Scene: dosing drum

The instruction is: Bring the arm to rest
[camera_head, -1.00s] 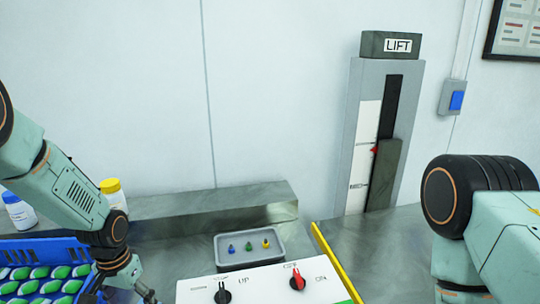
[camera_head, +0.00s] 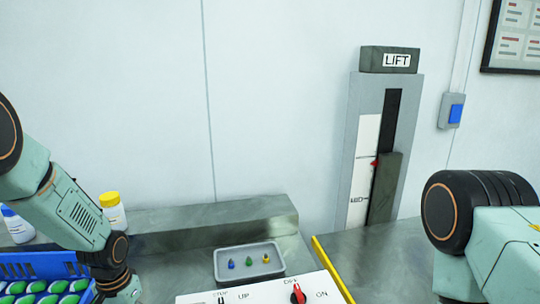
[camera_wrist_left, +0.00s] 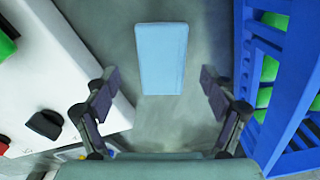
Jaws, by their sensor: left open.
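My left arm comes in from the left in the head view, and its gripper end is at the bottom edge, mostly cut off. In the left wrist view my left gripper (camera_wrist_left: 160,98) is open, with its two dark fingers apart and nothing between them. It is over the grey worktop, between the white control box (camera_wrist_left: 75,70) and the blue crate (camera_wrist_left: 282,80). A flat light-blue rectangle (camera_wrist_left: 161,58) lies ahead of the fingers. My right arm shows at the right of the head view; its gripper is out of view.
A control box (camera_head: 250,296) with a black and a red knob is at the bottom. A grey tray (camera_head: 250,268) holds small coloured pieces. Yellow-capped and white bottles (camera_head: 113,215) stand behind my left arm. The lift column (camera_head: 352,170) stands at the wall.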

